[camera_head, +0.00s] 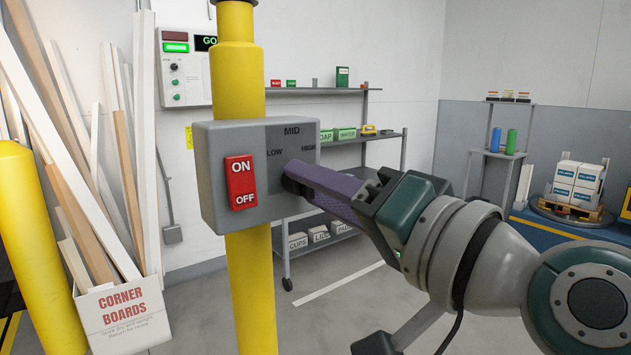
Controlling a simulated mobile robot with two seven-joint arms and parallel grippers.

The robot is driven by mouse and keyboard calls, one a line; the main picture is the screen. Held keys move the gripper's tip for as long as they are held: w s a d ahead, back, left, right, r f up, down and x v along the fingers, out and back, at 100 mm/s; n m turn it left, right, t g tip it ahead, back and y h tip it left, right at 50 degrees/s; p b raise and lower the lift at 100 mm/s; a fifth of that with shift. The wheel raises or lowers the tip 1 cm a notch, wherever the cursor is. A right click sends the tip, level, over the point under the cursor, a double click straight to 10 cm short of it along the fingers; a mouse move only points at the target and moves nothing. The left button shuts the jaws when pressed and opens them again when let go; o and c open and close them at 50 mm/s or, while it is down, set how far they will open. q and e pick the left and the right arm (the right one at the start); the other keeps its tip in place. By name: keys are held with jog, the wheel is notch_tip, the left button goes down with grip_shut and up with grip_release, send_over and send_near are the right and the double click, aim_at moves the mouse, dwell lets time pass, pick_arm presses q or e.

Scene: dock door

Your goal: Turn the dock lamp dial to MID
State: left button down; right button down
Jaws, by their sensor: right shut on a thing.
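A grey control box (209,180) is fixed to a yellow post. Its dial plate (292,133) carries the marks LOW, MID and HIGH. A red ON/OFF rocker switch (240,182) sits on the left of the box's front. My right gripper (293,178) comes in from the right and is shut on the dial at the lower part of the plate. The fingers cover the dial, so I cannot tell which mark it points to. My left gripper is not in view.
The yellow post (238,60) runs up behind the box. Corner boards lean at the left in a white carton (122,315). A wheeled shelf cart (375,138) stands behind. A wall panel (186,75) reads GO. Grey floor lies open below.

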jog(key=shift+f+m, duration=0.1)
jog(key=shift+m, duration=0.3)
jog(key=c, duration=0.6)
grip_release()
jog(key=shift+o, duration=0.2)
jog(key=v, duration=1)
jog(key=shift+b, duration=0.45)
